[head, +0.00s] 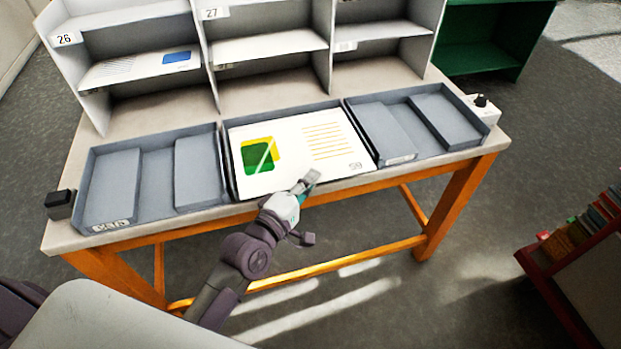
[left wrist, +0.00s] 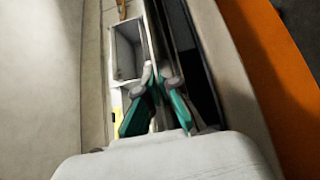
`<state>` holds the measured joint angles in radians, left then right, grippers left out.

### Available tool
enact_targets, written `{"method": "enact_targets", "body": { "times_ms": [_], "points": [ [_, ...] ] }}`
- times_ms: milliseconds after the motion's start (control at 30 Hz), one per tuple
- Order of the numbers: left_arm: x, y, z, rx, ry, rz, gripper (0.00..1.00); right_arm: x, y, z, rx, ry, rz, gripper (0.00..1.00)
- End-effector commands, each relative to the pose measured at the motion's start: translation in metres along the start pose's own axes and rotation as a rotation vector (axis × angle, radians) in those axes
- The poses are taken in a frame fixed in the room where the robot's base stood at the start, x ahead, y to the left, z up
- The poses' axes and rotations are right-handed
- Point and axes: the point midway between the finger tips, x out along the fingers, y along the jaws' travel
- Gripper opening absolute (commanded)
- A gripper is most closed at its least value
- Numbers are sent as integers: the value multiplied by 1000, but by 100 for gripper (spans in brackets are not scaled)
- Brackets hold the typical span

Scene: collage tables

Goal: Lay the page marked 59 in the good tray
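The white page marked 59 (head: 310,128), with a green and yellow picture and orange lines, lies flat over the middle tray (head: 228,160). My left gripper (head: 311,177) is at the front edge of the page, right of its middle. In the left wrist view its fingertips (left wrist: 157,74) come together on a thin edge that appears to be the page's. The left tray (head: 157,180) and right tray (head: 424,120) each show raised pads and no page. Their labels are too small to read surely, so I cannot tell which is the good tray. My right gripper is out of view.
A white shelf unit (head: 268,45) with numbered compartments stands behind the trays. A dark block (head: 60,203) is at the table's left end and a white box with a black knob (head: 484,108) at its right end. A red rack (head: 560,262) stands right of the table.

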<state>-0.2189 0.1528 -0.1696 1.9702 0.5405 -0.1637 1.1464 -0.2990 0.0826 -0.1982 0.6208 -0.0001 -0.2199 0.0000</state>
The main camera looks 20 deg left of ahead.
Motion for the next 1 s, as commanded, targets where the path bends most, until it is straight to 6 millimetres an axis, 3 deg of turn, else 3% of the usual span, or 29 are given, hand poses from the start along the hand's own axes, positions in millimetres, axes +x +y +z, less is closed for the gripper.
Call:
{"method": "enact_targets", "body": {
  "times_ms": [267, 467, 800, 1000],
  "points": [
    [0, -1, 0, 0, 0, 0, 0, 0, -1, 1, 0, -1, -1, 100],
    [0, -1, 0, 0, 0, 0, 35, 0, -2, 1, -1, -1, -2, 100],
    [-3, -1, 0, 0, 0, -1, 35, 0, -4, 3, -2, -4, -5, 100],
    [-30, -2, 0, 0, 0, -4, 35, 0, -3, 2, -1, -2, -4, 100]
  ]
}}
